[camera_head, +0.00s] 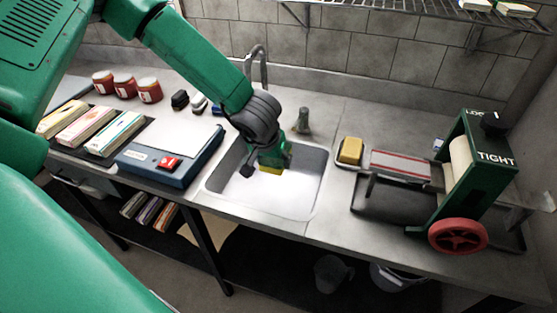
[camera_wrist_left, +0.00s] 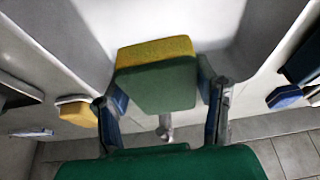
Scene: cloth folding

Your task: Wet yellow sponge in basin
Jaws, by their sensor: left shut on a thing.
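The basin (camera_head: 262,205) is a bright metal sink set into the counter. My left gripper (camera_head: 268,160) reaches down into it and is shut on a sponge (camera_head: 270,170), whose yellow part shows just below the fingers. In the left wrist view the sponge (camera_wrist_left: 155,80) has a yellow face and a green side, with a finger of my left gripper (camera_wrist_left: 160,95) on each side. The sponge is over the basin's interior; I cannot tell whether it touches the bottom or is wet. My right gripper is out of view.
A tap (camera_head: 260,62) stands behind the basin. A second yellow block (camera_head: 350,150) lies on the counter to the right, beside a green press (camera_head: 475,165) with a red wheel. Several red jars (camera_head: 124,86) stand back left.

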